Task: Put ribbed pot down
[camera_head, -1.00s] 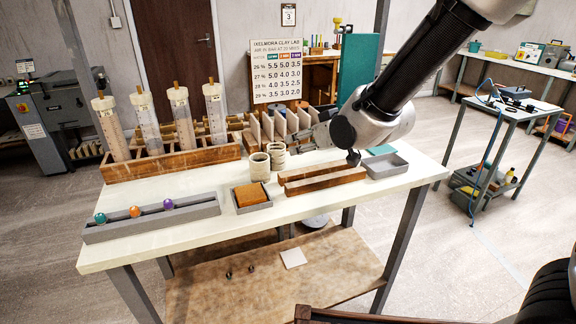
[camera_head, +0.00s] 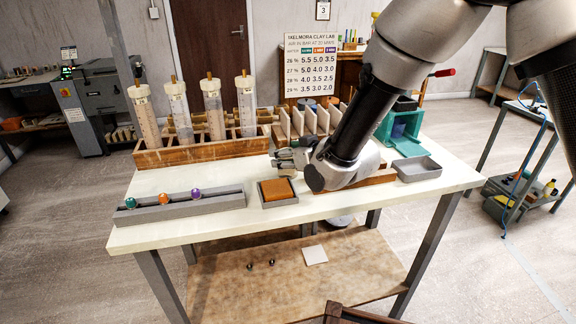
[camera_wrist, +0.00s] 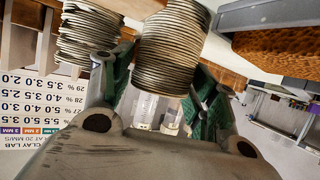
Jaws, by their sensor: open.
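My gripper (camera_head: 290,155) is low over the white table, beside the orange block's tray; in the wrist view its green-padded fingers (camera_wrist: 160,80) are spread open. One pale ribbed pot (camera_wrist: 172,42) shows just ahead of the fingers and partly in line with the gap between them. I cannot tell whether a finger touches it. A second ribbed pot (camera_wrist: 90,36) is beside it, to the left in the wrist view. The wrist view is upside down, with the table towards its top. In the head view my gripper and arm hide the pots.
The small grey tray (camera_head: 267,203) with an orange block (camera_head: 277,188) is close to the gripper. A grey rail (camera_head: 180,210) with coloured balls lies left. A wooden rack (camera_head: 200,150) of clear tubes stands behind. A shallow grey tray (camera_head: 417,168) is at right.

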